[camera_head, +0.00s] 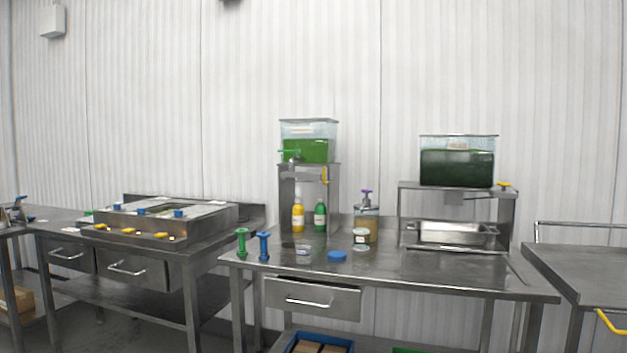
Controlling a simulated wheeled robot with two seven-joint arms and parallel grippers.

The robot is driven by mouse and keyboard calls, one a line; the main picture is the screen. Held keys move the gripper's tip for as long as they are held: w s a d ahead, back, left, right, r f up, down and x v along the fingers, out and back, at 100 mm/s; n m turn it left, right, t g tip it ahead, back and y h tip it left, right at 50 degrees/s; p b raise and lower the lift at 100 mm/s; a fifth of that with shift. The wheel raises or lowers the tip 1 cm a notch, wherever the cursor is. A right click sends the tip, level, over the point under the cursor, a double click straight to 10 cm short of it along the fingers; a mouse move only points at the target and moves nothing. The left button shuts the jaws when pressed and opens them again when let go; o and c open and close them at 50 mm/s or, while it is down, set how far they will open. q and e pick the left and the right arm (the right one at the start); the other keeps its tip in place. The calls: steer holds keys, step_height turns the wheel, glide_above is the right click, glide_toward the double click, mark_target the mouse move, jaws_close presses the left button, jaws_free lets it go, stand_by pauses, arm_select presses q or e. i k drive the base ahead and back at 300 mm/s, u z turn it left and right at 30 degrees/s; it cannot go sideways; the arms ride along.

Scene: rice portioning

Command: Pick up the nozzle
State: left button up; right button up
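No part labelled as a nozzle can be made out for certain at this size. A green upright piece (242,241) and a blue upright piece (263,246), both with a narrow stem and wider ends, stand at the left end of the middle steel table (440,272). A green spout (289,154) sticks out from the clear container of green liquid (308,149) on a raised stand. A bottle with a purple pump top (367,220) stands on the table. Neither of my grippers is in view.
Yellow (298,216) and green (320,216) bottles stand under the stand. A blue lid (337,256) lies near the table's front. A steel counter unit (155,238) stands left.

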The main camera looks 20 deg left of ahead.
mark_target(242, 233)
steer(key=u, duration=0.9)
steer(key=i, duration=0.8)
steer(key=u, duration=0.95)
steer(key=i, duration=1.1)
steer(key=z, duration=0.95)
steer(key=i, duration=0.8)
steer(key=z, duration=0.85)
steer(key=i, duration=0.4)
steer(key=z, duration=0.05)
